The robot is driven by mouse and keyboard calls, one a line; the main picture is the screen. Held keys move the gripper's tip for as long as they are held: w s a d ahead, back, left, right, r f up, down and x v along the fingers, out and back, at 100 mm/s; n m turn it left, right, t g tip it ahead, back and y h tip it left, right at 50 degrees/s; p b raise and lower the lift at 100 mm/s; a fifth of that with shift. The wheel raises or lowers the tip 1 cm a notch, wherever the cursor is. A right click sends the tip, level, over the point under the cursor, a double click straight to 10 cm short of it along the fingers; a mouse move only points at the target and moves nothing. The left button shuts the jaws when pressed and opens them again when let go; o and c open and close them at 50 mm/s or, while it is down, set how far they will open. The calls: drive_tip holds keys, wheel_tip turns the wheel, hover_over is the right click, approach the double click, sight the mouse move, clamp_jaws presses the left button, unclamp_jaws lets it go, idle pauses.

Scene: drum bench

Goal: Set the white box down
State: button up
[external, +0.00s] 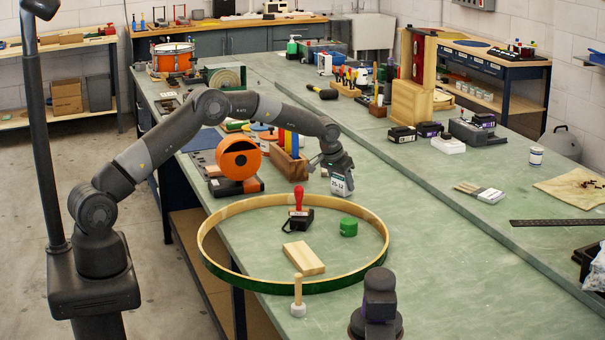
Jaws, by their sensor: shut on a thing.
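A small white box (341,184) with dark print on its side is at the end of my arm. My gripper (335,164) is above it and shut on it; the fingers are small and partly hidden here. The box hangs roughly upright over the green bench top (400,235), just behind the far rim of a large drum hoop. Whether its underside touches the bench cannot be told from this view.
The drum hoop (384,232) surrounds a red-handled stamp (299,199), a green round piece (348,227) and a wooden block (304,257). An orange reel (239,158) and a wooden rack (290,166) stand left of the box. Bench to its right is clear.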

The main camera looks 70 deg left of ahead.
drive_tip(key=shift+f, duration=0.2)
drive_tip(key=o, duration=1)
drive_tip(key=shift+o, duration=0.2)
drive_tip(key=shift+r, duration=0.1)
